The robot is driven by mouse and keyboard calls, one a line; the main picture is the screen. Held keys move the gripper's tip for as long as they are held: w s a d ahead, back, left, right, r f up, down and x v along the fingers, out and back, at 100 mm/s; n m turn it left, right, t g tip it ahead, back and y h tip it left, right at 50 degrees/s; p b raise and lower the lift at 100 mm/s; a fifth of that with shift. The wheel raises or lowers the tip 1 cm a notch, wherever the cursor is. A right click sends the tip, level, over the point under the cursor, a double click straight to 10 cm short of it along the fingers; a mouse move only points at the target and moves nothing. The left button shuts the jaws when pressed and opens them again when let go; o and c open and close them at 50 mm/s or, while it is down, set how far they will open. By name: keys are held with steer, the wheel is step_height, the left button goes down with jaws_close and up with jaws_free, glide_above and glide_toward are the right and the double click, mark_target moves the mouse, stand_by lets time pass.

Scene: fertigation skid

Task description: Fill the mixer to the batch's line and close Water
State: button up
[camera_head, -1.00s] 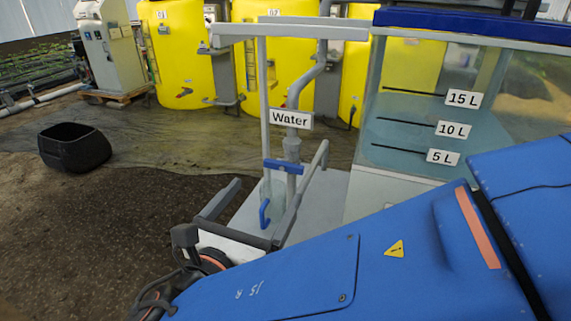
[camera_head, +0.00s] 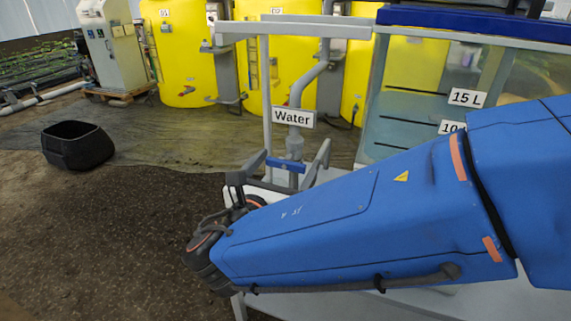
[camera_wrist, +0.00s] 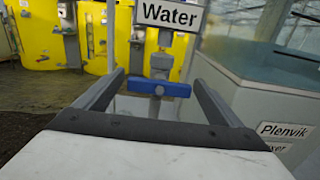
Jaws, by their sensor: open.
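The Water valve's blue handle (camera_head: 285,163) lies crosswise on the grey vertical pipe below the Water sign (camera_head: 293,117). In the wrist view the blue handle (camera_wrist: 159,89) sits level between and beyond my fingers. My gripper (camera_wrist: 158,82) is open and empty, its fingers on either side of the handle; I see no contact. In the head view my gripper (camera_head: 280,172) is partly hidden by my arm. The clear mixer tank (camera_head: 395,128) holds bluish liquid; its level against the marks is unclear. The 15 L label (camera_head: 467,97) shows, the 10 L label (camera_head: 450,128) is partly covered, and lower marks are hidden.
Yellow tanks (camera_head: 180,55) stand behind. A black tub (camera_head: 76,146) sits on the floor at left. A grey frame (camera_head: 290,28) spans above the valve. The mixer's pale wall (camera_wrist: 262,115) is close to the right of my gripper.

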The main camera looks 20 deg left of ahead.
steer(key=shift+c, duration=0.3)
steer(key=c, duration=1)
steer(key=shift+n, duration=0.4)
steer(key=n, duration=0.3)
steer(key=shift+a+n, duration=0.1)
steer(key=shift+n, duration=2)
steer(key=o, duration=1.1)
steer(key=shift+c, duration=0.2)
